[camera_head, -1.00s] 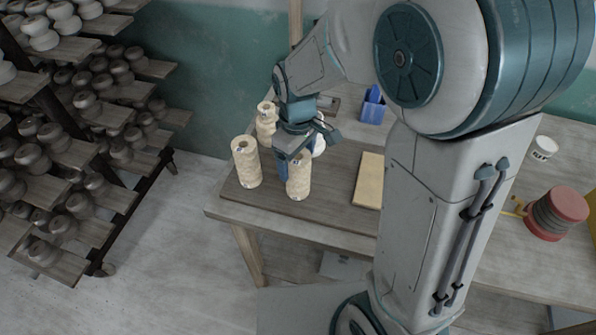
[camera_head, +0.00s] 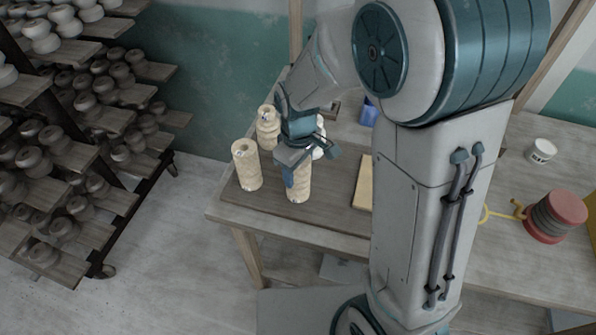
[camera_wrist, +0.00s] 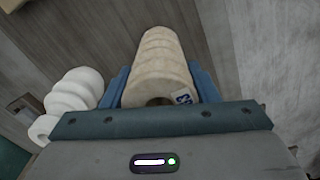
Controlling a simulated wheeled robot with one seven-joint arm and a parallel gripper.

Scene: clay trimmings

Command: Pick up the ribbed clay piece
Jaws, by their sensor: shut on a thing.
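A cream ribbed clay piece (camera_head: 300,186), a hollow cylinder, stands upright near the front of the dark board on the table. In the wrist view, the same ribbed piece (camera_wrist: 163,62) sits between my two blue fingers, with a small printed label low on its right side. My gripper (camera_head: 294,172) reaches down from above and is shut on it; the wrist view shows my gripper (camera_wrist: 162,88) with a finger on each side. I cannot tell whether its base is off the board. My gripper hides part of its top in the head view.
Another cream cylinder (camera_head: 247,166) stands close on the left, and a cream stepped piece (camera_head: 267,128) stands behind. A white ribbed piece (camera_wrist: 72,92) is beside my gripper. A yellowish slab (camera_head: 363,183) lies to the right. A rack of pots (camera_head: 85,150) stands left of the table.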

